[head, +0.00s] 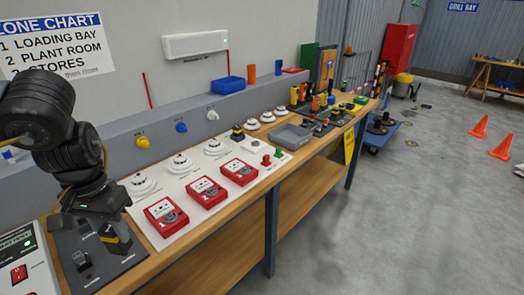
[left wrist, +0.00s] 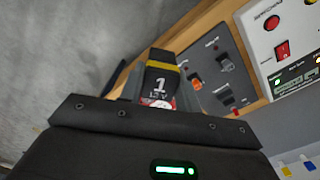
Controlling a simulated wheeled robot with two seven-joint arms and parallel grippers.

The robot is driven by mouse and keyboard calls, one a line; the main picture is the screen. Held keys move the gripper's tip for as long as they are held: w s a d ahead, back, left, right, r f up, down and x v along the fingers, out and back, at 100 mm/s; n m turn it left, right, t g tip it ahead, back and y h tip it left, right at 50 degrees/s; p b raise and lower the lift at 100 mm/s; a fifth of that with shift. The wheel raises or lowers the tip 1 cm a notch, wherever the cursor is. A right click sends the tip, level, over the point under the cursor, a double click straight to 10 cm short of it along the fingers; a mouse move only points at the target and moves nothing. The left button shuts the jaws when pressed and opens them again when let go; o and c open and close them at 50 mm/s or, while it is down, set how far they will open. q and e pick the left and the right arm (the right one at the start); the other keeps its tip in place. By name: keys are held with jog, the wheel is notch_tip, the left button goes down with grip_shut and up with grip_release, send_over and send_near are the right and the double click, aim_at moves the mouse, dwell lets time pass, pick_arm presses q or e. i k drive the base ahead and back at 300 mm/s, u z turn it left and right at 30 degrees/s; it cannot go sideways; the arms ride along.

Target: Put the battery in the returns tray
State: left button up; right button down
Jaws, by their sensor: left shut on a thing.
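My left gripper (head: 108,228) is at the near left end of the bench, over a dark panel (head: 108,270). It is shut on a dark battery (head: 119,245) with a yellow band. In the left wrist view the battery (left wrist: 159,83) sits between the fingers, with "1" and "12 V" on its face. I cannot tell whether the battery touches the panel. A shallow grey tray (head: 302,131) lies farther along the bench; it looks empty, and I see no label on it. My right gripper is not in view.
Red numbered boxes (head: 206,193) and white round detectors (head: 180,164) line the bench between the gripper and the grey tray. A dark block with a yellow band (head: 237,134) stands left of the tray. A blue bin (head: 228,85) sits on the rear ledge. Floor on the right is mostly clear.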

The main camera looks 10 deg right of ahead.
aim_at(295, 142)
jog(key=z, duration=1.2)
jog(key=i, duration=2.05)
jog(key=u, duration=0.05)
